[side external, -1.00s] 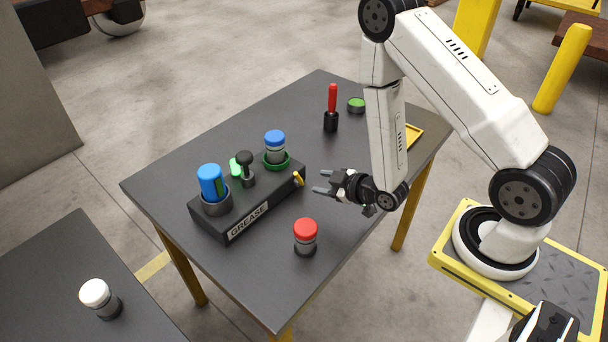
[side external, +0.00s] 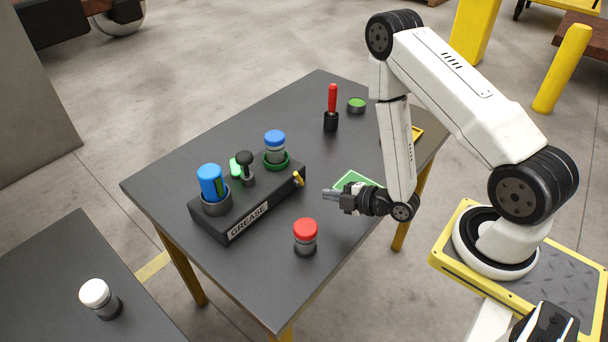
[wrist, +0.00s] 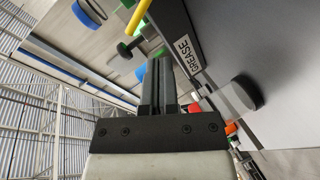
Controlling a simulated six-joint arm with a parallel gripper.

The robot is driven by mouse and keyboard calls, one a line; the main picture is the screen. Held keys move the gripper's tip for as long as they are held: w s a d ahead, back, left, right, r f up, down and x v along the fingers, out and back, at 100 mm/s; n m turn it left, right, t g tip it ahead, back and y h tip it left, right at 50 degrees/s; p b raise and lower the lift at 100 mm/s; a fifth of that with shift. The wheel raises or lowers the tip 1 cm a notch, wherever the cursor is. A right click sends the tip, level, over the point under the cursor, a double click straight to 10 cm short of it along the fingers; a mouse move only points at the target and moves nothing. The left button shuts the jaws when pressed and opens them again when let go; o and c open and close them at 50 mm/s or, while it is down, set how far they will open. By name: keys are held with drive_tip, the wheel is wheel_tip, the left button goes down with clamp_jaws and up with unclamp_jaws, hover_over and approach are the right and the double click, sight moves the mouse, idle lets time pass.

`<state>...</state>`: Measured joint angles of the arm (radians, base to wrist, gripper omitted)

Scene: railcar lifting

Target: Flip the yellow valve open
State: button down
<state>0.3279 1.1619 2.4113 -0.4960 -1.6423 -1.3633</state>
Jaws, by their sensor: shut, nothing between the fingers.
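The yellow valve (side external: 298,179) is a small handle on the right end of the black GREASE box (side external: 252,212). In the wrist view the yellow valve (wrist: 138,16) shows near the top, beyond and slightly left of the fingertips. My gripper (side external: 325,195) is shut and empty. It is level above the table, a short way right of the valve, fingers pointing left toward it and not touching it. In the wrist view the fingers (wrist: 159,62) are together.
On the box stand a blue-capped canister (side external: 211,183), a black knob lever (side external: 245,167) and a blue-lidded jar (side external: 275,146). A red-capped jar (side external: 305,235) stands in front of my gripper. A green-bordered mat (side external: 354,181) lies behind it. A red-handled tool (side external: 332,107) stands farther back.

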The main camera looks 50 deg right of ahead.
sight(299, 179)
drive_tip(key=n, duration=0.1)
drive_tip(key=s+n, duration=0.1)
drive_tip(key=n, duration=0.1)
drive_tip(key=s+n+y, duration=0.1)
drive_tip(key=n, duration=0.1)
drive_tip(key=shift+a+f+t, duration=0.2)
drive_tip(key=shift+f+t, duration=0.1)
drive_tip(key=shift+f, duration=0.1)
drive_tip(key=n, duration=0.2)
drive_tip(key=s+n, duration=0.1)
drive_tip(key=n, duration=0.1)
drive_tip(key=s+n+y, duration=0.1)
drive_tip(key=shift+a+n+t, duration=0.25)
drive_tip(key=shift+n+t, duration=0.15)
drive_tip(key=shift+w+f, duration=0.1)
drive_tip(key=shift+w, duration=0.05)
drive_tip(key=shift+x, duration=4.9)
drive_tip(key=shift+w+d+r, duration=0.4)
drive_tip(key=shift+w+d, duration=0.15)
drive_tip(key=shift+d, duration=0.15)
drive_tip(key=shift+w+d+r, duration=0.35)
drive_tip(key=shift+w+d, duration=0.15)
drive_tip(key=shift+d, duration=0.2)
drive_tip(key=shift+w+d+r+m+y, duration=0.2)
drive_tip(key=shift+d+m+y, duration=0.1)
drive_tip(key=shift+d+m, duration=0.3)
drive_tip(key=shift+d+r, duration=0.15)
drive_tip(key=shift+d, duration=0.2)
